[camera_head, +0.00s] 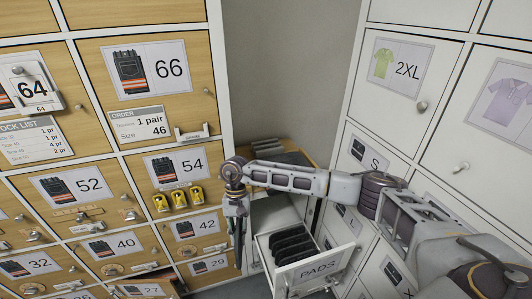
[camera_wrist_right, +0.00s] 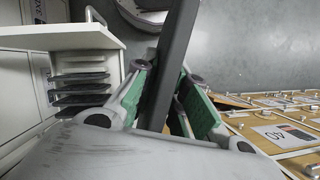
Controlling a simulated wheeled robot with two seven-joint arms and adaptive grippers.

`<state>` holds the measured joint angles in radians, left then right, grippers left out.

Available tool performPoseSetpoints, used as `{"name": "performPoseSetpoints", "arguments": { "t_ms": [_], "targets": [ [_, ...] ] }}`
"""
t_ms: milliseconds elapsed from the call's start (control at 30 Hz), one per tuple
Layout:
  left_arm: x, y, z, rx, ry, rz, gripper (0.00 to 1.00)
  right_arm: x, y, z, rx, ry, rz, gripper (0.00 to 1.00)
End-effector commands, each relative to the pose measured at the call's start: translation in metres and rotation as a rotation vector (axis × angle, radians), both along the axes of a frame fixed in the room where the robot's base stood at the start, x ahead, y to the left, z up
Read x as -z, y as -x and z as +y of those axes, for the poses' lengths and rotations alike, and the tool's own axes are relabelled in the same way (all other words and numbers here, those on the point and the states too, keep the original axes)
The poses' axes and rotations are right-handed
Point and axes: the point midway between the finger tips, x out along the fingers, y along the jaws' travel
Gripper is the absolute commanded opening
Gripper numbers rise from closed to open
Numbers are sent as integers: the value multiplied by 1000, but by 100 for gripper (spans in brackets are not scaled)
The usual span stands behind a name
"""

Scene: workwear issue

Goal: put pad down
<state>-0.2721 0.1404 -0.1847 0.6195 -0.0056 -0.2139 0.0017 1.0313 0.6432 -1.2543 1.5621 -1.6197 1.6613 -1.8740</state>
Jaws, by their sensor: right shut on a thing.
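My right gripper (camera_head: 236,212) points down beside the left side of an open white drawer (camera_head: 318,271) labelled PADS. In the right wrist view my right gripper (camera_wrist_right: 160,98) has its green-lined fingers shut on a dark grey pad (camera_wrist_right: 176,60). The pad shows as a long narrow strip, seen nearly edge-on, and reaches past the fingertips. Several black pads (camera_head: 293,245) lie in a row inside the drawer; they also show in the right wrist view (camera_wrist_right: 82,88), apart from the held pad. My left gripper is not in view.
Wooden-fronted numbered lockers (camera_head: 160,75) stand on the left, with yellow items (camera_head: 180,200) on the front marked 54. White lockers with shirt pictures (camera_head: 400,65) stand on the right. A wooden surface with dark flat items (camera_head: 285,150) lies behind my arm. Grey floor (camera_wrist_right: 250,45) is open.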

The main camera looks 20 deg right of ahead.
Motion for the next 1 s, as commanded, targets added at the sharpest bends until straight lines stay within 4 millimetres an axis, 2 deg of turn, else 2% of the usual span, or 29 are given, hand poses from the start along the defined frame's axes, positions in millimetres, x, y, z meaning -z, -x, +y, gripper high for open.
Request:
{"name": "performPoseSetpoints", "arguments": {
  "t_ms": [533,1000],
  "targets": [
    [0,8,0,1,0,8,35,-11,-16,-10,514,1,1,0],
    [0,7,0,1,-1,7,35,-20,-27,-18,920,0,0,0]
  ]
}}
